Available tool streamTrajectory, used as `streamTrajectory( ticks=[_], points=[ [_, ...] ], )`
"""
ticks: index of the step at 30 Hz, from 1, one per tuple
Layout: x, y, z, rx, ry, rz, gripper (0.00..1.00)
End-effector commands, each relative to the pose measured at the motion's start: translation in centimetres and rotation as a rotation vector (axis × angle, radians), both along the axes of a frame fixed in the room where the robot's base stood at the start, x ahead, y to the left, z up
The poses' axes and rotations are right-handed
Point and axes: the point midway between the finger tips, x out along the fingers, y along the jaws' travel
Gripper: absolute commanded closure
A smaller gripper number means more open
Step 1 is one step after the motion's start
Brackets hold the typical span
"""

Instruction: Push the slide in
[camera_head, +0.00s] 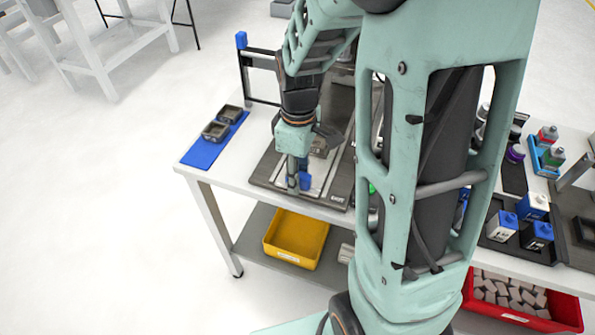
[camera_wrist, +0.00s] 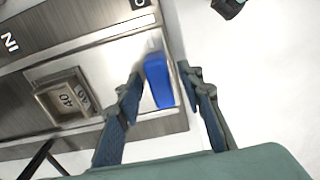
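The slide (camera_wrist: 105,65) is a light metal plate in a dark grey fixture (camera_wrist: 160,122), with a blue upright handle (camera_wrist: 158,80) near one end. The handle also shows in the head view (camera_head: 306,181), near the front edge of the table. My gripper (camera_wrist: 165,78) points down at the handle. Its two fingers are apart, one on each side of the blue handle, with a visible gap at the right finger. Contact on the left side is hard to tell.
A blue mat (camera_head: 205,152) with two small grey trays lies at the table's left. Below are a yellow bin (camera_head: 297,236) and a red bin (camera_head: 567,312). Bottles and boxes stand at the right. My arm hides the table's middle.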

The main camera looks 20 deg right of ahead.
Motion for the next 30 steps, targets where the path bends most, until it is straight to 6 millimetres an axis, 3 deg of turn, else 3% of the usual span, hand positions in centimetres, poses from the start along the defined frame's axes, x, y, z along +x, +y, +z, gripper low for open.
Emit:
streamTrajectory(
  ticks=[3, 12, 23, 30],
  points=[
    [0.0, 0.0, 0.0, 0.0, 0.0, 0.0, 0.67],
    [0.0, 0.0, 0.0, 0.0, 0.0, 0.0, 1.0],
    [0.1, -0.1, 0.0, 0.0, 0.0, 0.0, 1.0],
    [2.0, -1.5, 0.0, -0.001, -0.002, -0.003, 1.0]
  ],
)
